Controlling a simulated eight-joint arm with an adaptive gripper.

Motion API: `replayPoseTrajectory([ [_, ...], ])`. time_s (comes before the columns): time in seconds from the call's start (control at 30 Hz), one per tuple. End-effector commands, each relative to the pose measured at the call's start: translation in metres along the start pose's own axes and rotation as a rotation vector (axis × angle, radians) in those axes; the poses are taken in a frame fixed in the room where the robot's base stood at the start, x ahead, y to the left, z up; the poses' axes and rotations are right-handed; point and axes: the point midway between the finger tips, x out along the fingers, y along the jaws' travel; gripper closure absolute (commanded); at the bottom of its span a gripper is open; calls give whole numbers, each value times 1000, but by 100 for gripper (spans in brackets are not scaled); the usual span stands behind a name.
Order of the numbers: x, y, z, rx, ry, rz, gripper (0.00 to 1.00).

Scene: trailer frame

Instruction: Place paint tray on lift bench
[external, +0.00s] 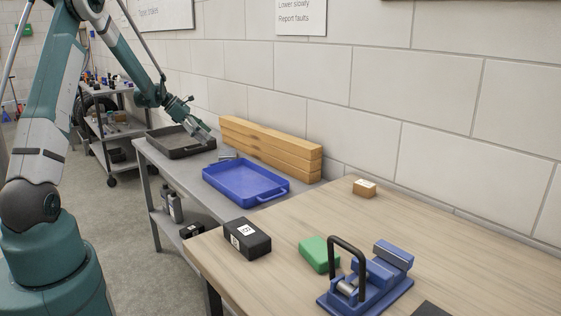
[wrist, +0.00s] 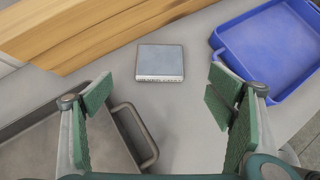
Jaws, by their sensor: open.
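My gripper (external: 207,137) is open and empty above the grey metal bench (external: 180,182), near the right end of a dark grey tray (external: 178,147). In the wrist view, my two green-padded fingers (wrist: 163,98) stand wide apart. The dark tray (wrist: 45,140) lies at lower left with its loop handle (wrist: 150,140) between and below the fingers. A blue tray (external: 245,184) sits on the bench nearer the camera, and at upper right in the wrist view (wrist: 270,45). I cannot tell which tray is the paint tray, nor which surface is the lift bench.
A small flat square block (wrist: 160,62) lies on the bench ahead of the fingers. Stacked wooden planks (external: 270,150) stand against the wall. The wooden table (external: 460,245) holds a black box (external: 247,239), a green block (external: 318,254), a small carton (external: 364,187) and a blue clamp device (external: 372,275).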

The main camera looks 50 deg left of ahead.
Motion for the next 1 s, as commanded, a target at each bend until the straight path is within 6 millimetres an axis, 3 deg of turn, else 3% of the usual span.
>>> replayPoseTrajectory([
  [0.17,0,-7,8,24,7,-1,19],
  [0.37,-1,-30,35,112,32,-2,19],
  [0.7,-7,-103,99,374,103,-12,19],
  [1.0,-16,-174,144,621,164,-25,19],
])
